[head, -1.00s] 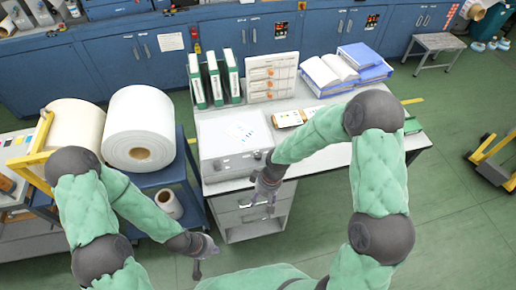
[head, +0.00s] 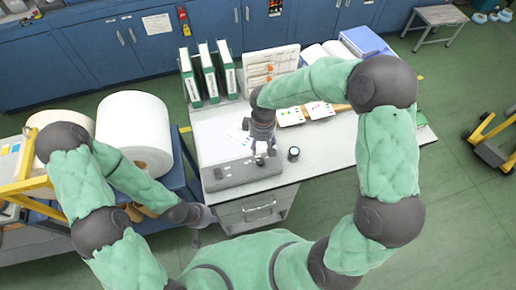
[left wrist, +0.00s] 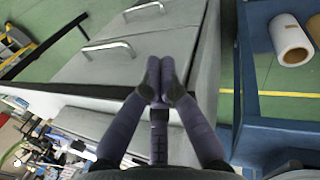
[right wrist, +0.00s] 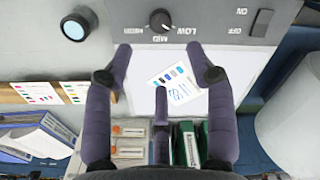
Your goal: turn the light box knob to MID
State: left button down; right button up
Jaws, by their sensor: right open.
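The light box (head: 240,172) lies at the front left of the white table. Its grey control panel (right wrist: 215,22) fills the top of the right wrist view. The dark round knob (right wrist: 161,20) sits on the panel by the printed LOW and MID labels; I cannot tell its setting for sure. My right gripper (right wrist: 160,62) is open and empty, its fingertips apart on either side below the knob in that view. In the head view the right gripper (head: 263,150) is over the panel and partly hides the knob. My left gripper (left wrist: 160,75) is shut and empty, near the drawers.
An ON/OFF rocker switch (right wrist: 262,22) is on the same panel. A round black loupe (head: 293,153) stands right of the light box. Green binders (head: 208,72), colour cards (head: 319,109) and blue folders (head: 364,41) are farther back. Large white rolls (head: 135,130) stand at left.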

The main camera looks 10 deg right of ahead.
aim_at(261, 161)
jog(key=f, duration=0.7)
jog(key=f+b, duration=0.1)
jog(key=f, duration=0.2)
jog(key=shift+s+a+f, duration=0.1)
jog(key=shift+s+f, duration=0.15)
jog(key=shift+s, duration=0.1)
grip_shut()
